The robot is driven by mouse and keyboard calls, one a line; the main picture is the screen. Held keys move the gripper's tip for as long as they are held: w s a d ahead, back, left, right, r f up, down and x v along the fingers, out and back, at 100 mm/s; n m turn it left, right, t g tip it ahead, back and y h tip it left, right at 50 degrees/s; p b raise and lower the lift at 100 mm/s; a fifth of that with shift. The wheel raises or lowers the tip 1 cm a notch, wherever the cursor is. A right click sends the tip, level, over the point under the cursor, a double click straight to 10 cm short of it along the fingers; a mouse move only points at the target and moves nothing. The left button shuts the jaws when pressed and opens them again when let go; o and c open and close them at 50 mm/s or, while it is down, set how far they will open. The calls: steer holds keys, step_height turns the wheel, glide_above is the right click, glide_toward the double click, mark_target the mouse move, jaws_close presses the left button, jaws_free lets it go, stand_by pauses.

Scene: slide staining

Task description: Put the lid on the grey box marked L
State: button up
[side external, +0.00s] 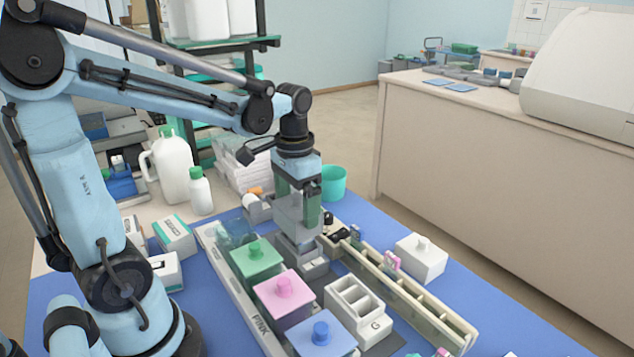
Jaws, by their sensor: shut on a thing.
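My gripper (299,238) points down over the row of staining boxes, behind the white box marked G. It is shut on a grey piece that looks like the lid (294,250); the fingers hide most of it. A grey box (314,269) shows just below and in front of the fingers. I cannot read an L on it, and I cannot tell whether the lid touches it. Left of it stand boxes with a green lid (256,256), a pink lid (284,294) and a blue lid (321,336).
An open white box marked G (355,308) stands in front. A long divided rack (425,312) runs along the right, with a knobbed white box (420,259) beyond it. A teal cup (333,183) and white bottles (200,191) stand behind. Blue mat (480,308) is bare at right.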

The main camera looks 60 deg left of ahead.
steer(key=shift+f, duration=1.5)
steer(key=shift+f, duration=0.2)
steer(key=o, duration=0.7)
steer(key=shift+r, duration=6.05)
steer(key=shift+f, duration=6.05)
